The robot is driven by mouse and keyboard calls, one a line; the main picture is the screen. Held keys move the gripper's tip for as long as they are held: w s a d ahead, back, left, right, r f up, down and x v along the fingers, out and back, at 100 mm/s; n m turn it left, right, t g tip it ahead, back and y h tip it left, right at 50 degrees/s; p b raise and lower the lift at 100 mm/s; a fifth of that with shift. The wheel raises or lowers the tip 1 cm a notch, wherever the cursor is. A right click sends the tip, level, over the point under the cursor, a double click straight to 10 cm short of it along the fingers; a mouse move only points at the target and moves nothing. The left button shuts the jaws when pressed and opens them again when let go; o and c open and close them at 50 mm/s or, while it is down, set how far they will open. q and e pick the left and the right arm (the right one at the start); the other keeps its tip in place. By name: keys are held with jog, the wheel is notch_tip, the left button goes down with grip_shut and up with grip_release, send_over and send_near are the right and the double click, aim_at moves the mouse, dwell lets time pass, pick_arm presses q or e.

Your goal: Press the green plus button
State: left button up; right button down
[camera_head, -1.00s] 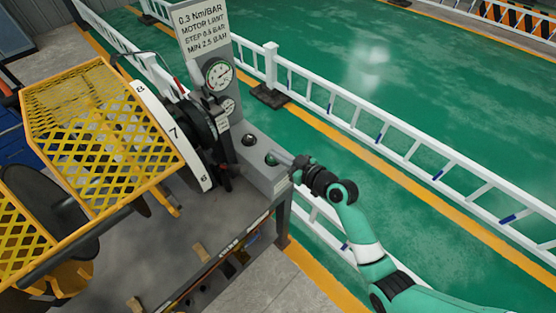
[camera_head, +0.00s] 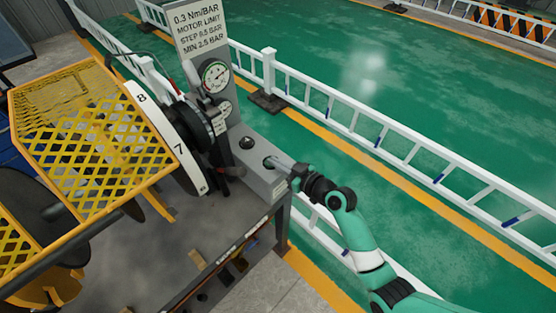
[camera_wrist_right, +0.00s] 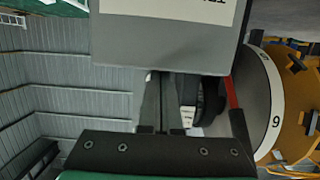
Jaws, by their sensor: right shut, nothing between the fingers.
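My right gripper (camera_head: 270,160) is shut and empty. It comes in from the right in the head view, with its fingertips at a round button (camera_head: 267,163) on top of the grey control box (camera_head: 258,180). The fingertips cover much of this button, and I cannot make out a plus sign or its colour clearly. I cannot tell whether they touch it. A second dark round button (camera_head: 246,142) sits further back on the box. In the right wrist view the fingers (camera_wrist_right: 160,85) point up to the edge of the grey box (camera_wrist_right: 165,45). My left gripper is not in view.
A sign panel (camera_head: 198,28) with gauges (camera_head: 215,76) stands behind the box. A numbered wheel (camera_head: 165,135) and a yellow mesh guard (camera_head: 90,130) are to the left. A white railing (camera_head: 380,135) runs behind my right arm, over open green floor.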

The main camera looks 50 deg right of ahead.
jog(key=r+p, duration=0.4)
jog(key=r, duration=0.1)
jog(key=shift+s, duration=0.25)
jog(key=f+p+v, duration=0.1)
jog(key=v, duration=0.8)
jog(key=shift+s, duration=0.3)
jog(key=shift+r, duration=0.1)
